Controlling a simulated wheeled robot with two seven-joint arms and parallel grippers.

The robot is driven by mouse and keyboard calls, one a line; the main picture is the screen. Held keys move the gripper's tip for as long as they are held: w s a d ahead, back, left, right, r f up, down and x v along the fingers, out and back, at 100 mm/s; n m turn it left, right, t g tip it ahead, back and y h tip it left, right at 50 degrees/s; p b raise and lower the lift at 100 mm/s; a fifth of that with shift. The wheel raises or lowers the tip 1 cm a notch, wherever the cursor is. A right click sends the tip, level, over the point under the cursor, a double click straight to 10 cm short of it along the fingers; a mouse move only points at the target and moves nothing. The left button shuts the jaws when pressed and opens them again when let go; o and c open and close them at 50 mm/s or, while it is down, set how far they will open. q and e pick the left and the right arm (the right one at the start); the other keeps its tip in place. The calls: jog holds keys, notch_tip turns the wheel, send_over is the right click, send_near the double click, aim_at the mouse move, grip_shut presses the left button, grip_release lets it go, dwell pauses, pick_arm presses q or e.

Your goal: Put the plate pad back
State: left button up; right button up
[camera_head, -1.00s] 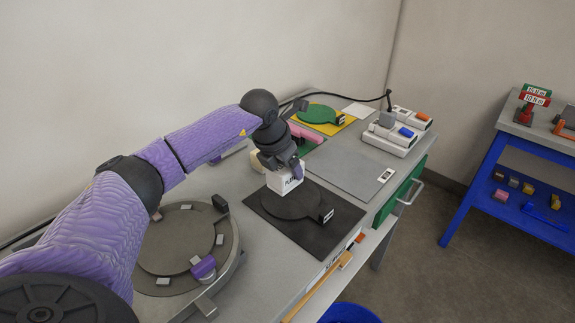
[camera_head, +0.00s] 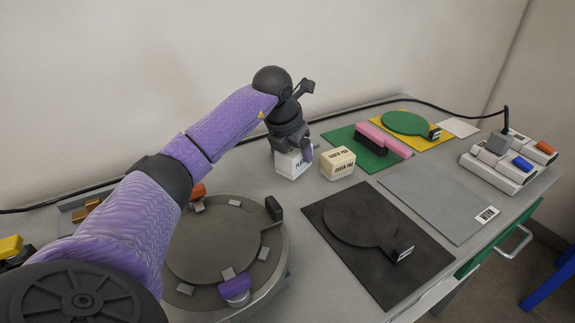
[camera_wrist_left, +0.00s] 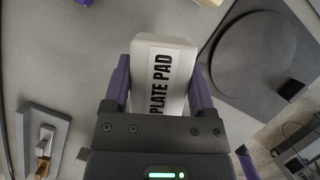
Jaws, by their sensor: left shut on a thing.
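The plate pad (camera_head: 291,165) is a white block with black lettering. My left gripper (camera_head: 294,150) is shut on it from above, at the back of the bench beside the cover pad. I cannot tell whether its underside touches the bench. In the left wrist view the plate pad (camera_wrist_left: 164,75) sits between the two purple fingers and its label reads "PLATE PAD". The cream cover pad (camera_head: 338,164) stands just right of it, apart from it. My right gripper is not in view.
A black mat (camera_head: 410,276) with a dark round plate (camera_head: 360,214) lies right of centre. A round grey fixture (camera_head: 280,262) is at front left. A green mat (camera_head: 345,134) holds a pink brush (camera_head: 385,139). A grey mat (camera_head: 425,195) is bare except for a label.

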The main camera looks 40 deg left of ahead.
aim_at(288, 153)
pick_arm(q)
notch_tip(288, 153, down, 6)
jog(key=shift+d+r+b, duration=0.1)
jog(key=shift+b, duration=0.65)
jog(key=o, duration=0.7)
jog(key=shift+c, duration=0.2)
jog(key=o, duration=0.3)
jog(key=shift+o, duration=0.2)
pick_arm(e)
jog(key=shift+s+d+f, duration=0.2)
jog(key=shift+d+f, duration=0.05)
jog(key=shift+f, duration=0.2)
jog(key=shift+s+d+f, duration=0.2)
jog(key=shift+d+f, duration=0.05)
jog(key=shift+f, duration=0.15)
pick_arm(q)
jog(key=p+v, duration=0.4)
jog(key=v, duration=0.8)
jog(key=shift+r, duration=0.1)
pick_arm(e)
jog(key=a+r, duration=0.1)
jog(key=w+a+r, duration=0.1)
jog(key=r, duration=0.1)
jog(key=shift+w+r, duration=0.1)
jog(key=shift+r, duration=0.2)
